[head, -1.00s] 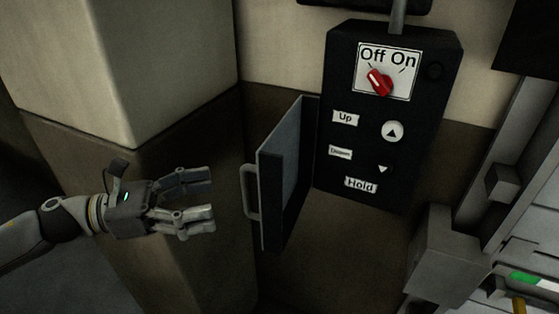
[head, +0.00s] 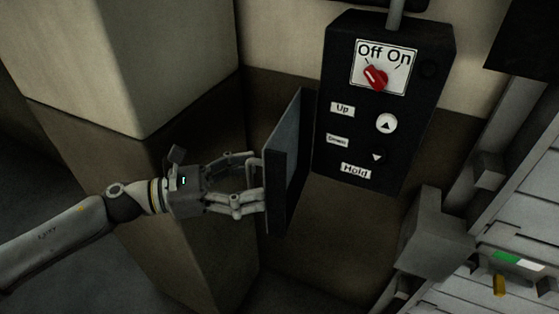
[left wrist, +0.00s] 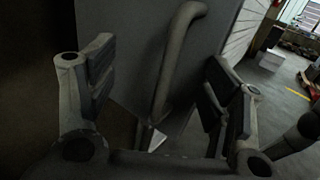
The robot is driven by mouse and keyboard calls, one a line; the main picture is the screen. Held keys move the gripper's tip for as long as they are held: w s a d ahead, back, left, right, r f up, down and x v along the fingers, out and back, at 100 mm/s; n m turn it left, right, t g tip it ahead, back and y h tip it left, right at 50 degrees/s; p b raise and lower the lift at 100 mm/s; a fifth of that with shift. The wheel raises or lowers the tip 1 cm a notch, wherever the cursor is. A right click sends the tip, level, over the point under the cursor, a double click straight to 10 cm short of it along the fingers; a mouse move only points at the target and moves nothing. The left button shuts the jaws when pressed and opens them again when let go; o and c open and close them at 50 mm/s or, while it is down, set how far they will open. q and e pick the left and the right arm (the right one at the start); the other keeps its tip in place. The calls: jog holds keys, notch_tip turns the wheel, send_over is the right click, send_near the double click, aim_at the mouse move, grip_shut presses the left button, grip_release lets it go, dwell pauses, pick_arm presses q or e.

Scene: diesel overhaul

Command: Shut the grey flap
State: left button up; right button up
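The grey flap (head: 286,142) stands open at the left side of the black control box (head: 382,110), with its dark edge towards me. Its bar handle (head: 259,168) is on the left face, partly hidden by my fingers. My left gripper (head: 258,180) is at the handle with its fingers spread. In the left wrist view the curved grey handle (left wrist: 177,62) runs between the two open fingers, with a gap on each side, against the flap's plain face (left wrist: 125,45). My right gripper is not in view.
The box carries a red Off/On knob (head: 376,77) and Up, Down and Hold labels. A wall pillar (head: 150,150) stands behind my left arm. Grey machinery (head: 435,235) with a green part (head: 505,257) is at the lower right.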

pick_arm(q)
jog(key=shift+r, duration=0.1)
jog(key=shift+c, duration=0.8)
jog(key=s+d+n+t+p, duration=0.1)
jog(key=d+p, duration=0.1)
jog(key=s+d+n+t+y+p, duration=0.1)
jog(key=d+p, duration=0.2)
jog(key=s+d+t+p, duration=0.1)
jog(key=d+p, duration=0.1)
jog(key=p, duration=0.1)
jog(key=shift+d+r+n+t+y, duration=0.25)
jog(key=shift+n+t+y, duration=0.15)
jog(key=shift+c, duration=0.6)
jog(key=shift+s+d+f+p, duration=0.15)
jog(key=shift+d+p, duration=0.15)
jog(key=shift+p, duration=0.2)
jog(key=shift+c, duration=0.3)
jog(key=shift+d, duration=0.15)
jog(key=shift+c, duration=0.5)
jog(key=shift+s+f+t, duration=0.1)
jog(key=shift+f+t, duration=0.05)
jog(key=shift+t, duration=0.25)
jog(key=shift+c, duration=0.3)
